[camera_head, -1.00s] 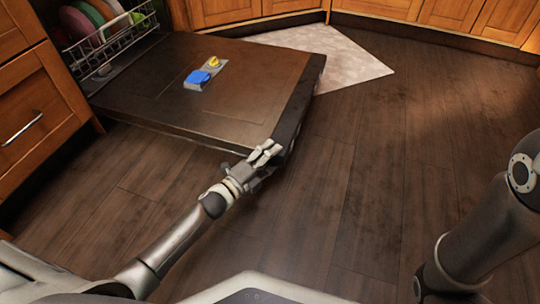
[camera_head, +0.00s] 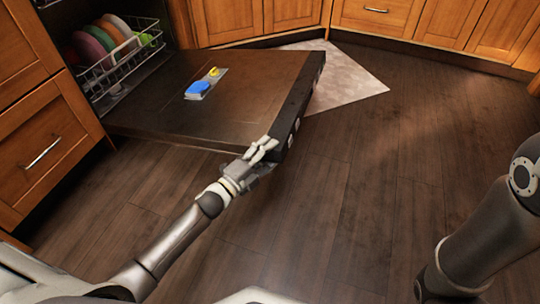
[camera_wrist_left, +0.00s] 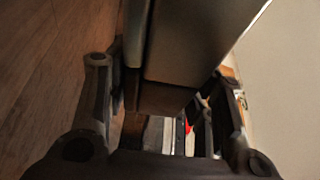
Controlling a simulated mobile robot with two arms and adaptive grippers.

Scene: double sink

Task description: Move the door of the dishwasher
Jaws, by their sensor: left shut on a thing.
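The dishwasher door (camera_head: 235,100) is folded down, its inner face up and lying near level. A detergent dispenser with a blue part and a yellow part (camera_head: 205,84) sits on it. My left gripper (camera_head: 264,152) is shut on the door at its near outer corner. In the left wrist view the door's edge (camera_wrist_left: 180,50) runs between the two fingers (camera_wrist_left: 168,112). The fingertips are partly hidden by the door. My right gripper is out of view; only part of my right arm shows at the right edge.
The dish rack (camera_head: 122,60) with several coloured plates stands in the dishwasher's opening at upper left. Wooden drawers (camera_head: 50,140) flank it at left, and cabinets (camera_head: 420,20) line the back. A pale rug (camera_head: 345,78) lies beyond the door. The dark wood floor (camera_head: 370,180) is clear.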

